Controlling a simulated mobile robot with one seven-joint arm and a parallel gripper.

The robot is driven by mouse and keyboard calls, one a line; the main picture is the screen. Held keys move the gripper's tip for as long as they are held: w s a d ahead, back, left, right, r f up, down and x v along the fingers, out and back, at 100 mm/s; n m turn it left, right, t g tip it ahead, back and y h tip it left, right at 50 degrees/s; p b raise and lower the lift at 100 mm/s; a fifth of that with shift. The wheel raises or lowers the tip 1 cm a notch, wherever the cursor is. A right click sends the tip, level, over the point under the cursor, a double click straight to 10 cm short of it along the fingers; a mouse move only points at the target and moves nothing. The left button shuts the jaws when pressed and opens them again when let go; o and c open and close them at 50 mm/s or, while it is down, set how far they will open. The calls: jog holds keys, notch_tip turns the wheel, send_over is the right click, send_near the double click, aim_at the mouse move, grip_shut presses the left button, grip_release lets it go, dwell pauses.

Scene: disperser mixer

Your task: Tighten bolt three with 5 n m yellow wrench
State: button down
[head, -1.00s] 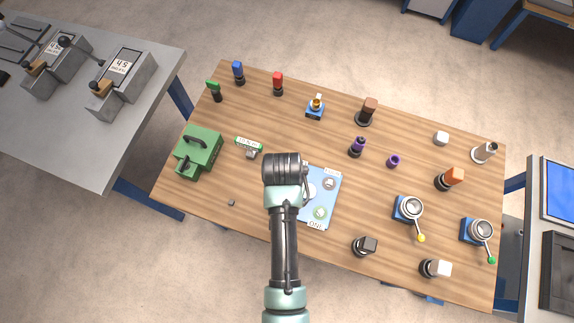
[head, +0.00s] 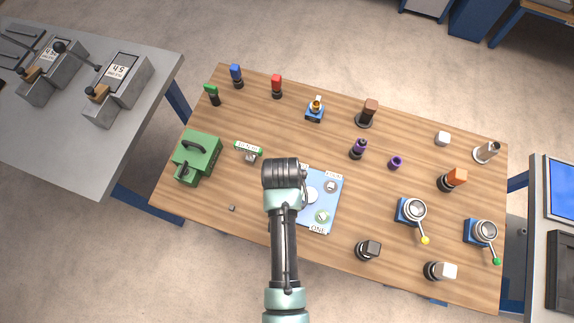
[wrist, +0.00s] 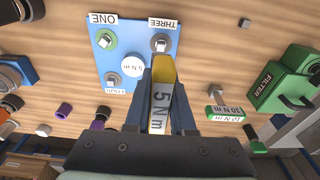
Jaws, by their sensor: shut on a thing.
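The light-blue plate (head: 311,213) lies on the wooden table, partly under my arm in the head view; it also shows in the wrist view (wrist: 143,28). Bolt three (wrist: 161,43), a pale head on a dark round base, stands beside the THREE label; my arm hides it in the head view. Bolt one (wrist: 105,41) has a green ring. My gripper (wrist: 160,112) is shut on the yellow wrench (wrist: 162,75), marked 5 N m. The wrench's far end is close to bolt three; I cannot tell whether they touch.
A green-ended 10 N m wrench (head: 248,148) and a green filter box (head: 197,157) are left of the plate. A third bolt (wrist: 111,79) is on the plate. Two blue devices with levers (head: 411,211) (head: 482,232) stand right.

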jog(key=shift+f+b, duration=1.2)
jog(key=shift+f, duration=0.9)
jog(key=shift+p, duration=0.7)
jog(key=shift+f+b, duration=1)
jog(key=shift+f, duration=0.25)
jog(key=c, duration=0.7)
grip_release()
jog(key=r, duration=0.4)
jog(key=s+r, duration=0.1)
jog(key=r, duration=0.8)
jog(key=shift+s+a, duration=0.25)
